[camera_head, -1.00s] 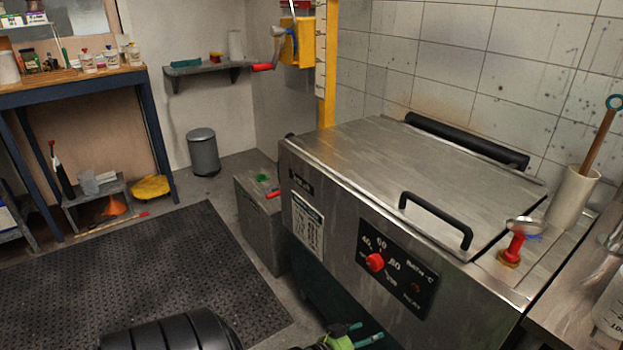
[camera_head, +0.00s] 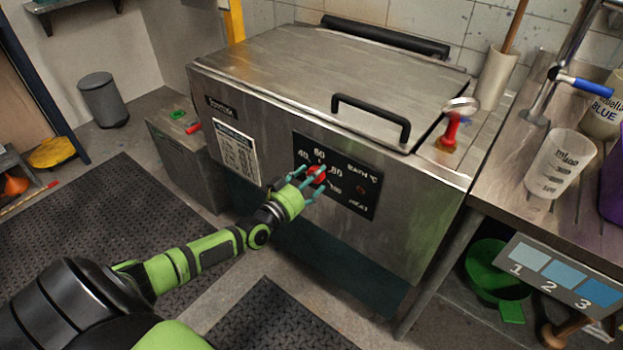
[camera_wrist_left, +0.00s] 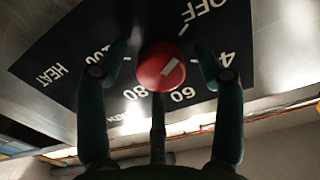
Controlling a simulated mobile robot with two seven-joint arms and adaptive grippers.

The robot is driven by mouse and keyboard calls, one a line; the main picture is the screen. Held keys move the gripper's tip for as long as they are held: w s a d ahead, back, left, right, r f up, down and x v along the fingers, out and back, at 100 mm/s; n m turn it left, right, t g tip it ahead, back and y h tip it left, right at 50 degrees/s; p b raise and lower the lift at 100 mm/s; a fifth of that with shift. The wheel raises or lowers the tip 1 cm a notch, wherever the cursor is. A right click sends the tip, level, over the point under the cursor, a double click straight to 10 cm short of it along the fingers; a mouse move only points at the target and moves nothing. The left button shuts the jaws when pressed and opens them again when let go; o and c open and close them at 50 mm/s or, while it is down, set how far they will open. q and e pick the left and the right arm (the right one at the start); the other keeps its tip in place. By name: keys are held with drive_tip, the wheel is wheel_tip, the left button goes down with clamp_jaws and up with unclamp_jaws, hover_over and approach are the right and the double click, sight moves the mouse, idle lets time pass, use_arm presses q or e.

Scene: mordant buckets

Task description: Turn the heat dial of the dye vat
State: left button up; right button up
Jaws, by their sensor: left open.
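The dye vat (camera_head: 400,230) is a large stainless steel box with a closed lid and a black handle. Its black heat panel (camera_head: 360,203) is on the front face, with numbers and a red heat dial (camera_head: 317,174). My left gripper (camera_head: 312,182) is at the dial, its fingers open around it. In the left wrist view the red dial (camera_wrist_left: 161,67) with a pale pointer mark sits between the spread fingers (camera_wrist_left: 160,85). I cannot tell whether any finger touches it. My right gripper is not in view.
A red-handled valve (camera_head: 450,130) stands on the vat's right top. A steel bench (camera_head: 505,185) with a measuring jug (camera_head: 560,163) is to the right, and a green bucket (camera_head: 497,272) is below it. A grey box (camera_head: 185,155) stands left of the vat.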

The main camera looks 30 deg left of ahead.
use_arm(q)
drive_tip(key=shift+c, duration=0.4)
drive_tip(key=c, duration=1.1)
drive_tip(key=shift+o, duration=0.2)
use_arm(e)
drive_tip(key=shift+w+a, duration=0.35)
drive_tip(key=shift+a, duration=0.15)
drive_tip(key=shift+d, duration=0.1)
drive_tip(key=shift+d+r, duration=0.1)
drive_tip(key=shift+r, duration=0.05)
